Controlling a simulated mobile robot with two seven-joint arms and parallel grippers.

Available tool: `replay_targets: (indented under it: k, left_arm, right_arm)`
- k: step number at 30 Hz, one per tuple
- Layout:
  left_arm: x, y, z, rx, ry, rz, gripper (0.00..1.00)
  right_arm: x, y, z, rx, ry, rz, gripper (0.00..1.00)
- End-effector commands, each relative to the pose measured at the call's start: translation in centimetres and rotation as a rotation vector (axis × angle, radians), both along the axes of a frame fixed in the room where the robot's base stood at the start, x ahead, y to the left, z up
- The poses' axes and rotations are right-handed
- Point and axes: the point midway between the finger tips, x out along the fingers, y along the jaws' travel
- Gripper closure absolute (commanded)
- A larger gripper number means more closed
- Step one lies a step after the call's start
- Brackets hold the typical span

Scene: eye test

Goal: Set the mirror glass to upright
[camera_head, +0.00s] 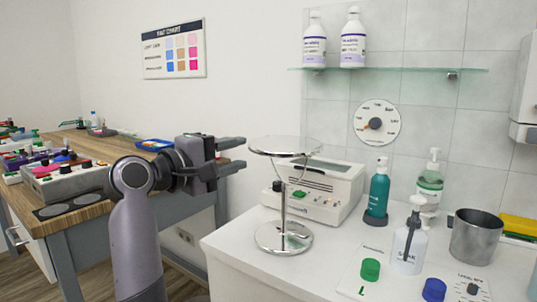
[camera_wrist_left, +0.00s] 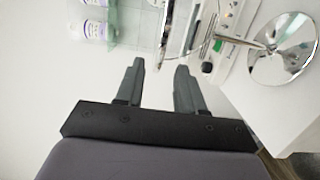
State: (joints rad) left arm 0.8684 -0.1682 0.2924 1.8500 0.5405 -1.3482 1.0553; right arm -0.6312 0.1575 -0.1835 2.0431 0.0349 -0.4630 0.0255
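The table mirror stands upright on a round chrome base (camera_head: 284,238) on the white counter. Its round mirror glass (camera_head: 284,146) lies almost flat, seen nearly edge-on, at the top of the chrome post. In the left wrist view the glass (camera_wrist_left: 181,28) is at the top centre, partly cut off by the frame edge, and the base (camera_wrist_left: 283,48) is at the right. My left gripper (camera_head: 243,153) is just left of the glass at about its height, with its fingers apart and nothing between them. Its open fingers also show in the left wrist view (camera_wrist_left: 159,64). My right gripper is not in view.
A white device (camera_head: 325,190) stands close behind the mirror. A teal bottle (camera_head: 379,190), a white pump bottle (camera_head: 409,246) and a metal cup (camera_head: 475,236) stand to the right. A glass shelf (camera_head: 400,70) hangs above. A wooden workbench with several items is at the left.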

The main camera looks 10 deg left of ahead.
Motion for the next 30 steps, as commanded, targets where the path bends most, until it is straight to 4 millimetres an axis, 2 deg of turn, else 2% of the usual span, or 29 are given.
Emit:
replay_targets:
  k: [18,30]
  left_arm:
    - [5.6,-3.1,0.1,-0.001,0.000,-0.002,0.62]
    - [6.2,-3.3,0.0,0.001,0.000,0.000,0.62]
  right_arm:
    - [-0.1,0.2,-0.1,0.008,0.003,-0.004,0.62]
    - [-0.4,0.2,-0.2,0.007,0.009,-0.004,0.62]
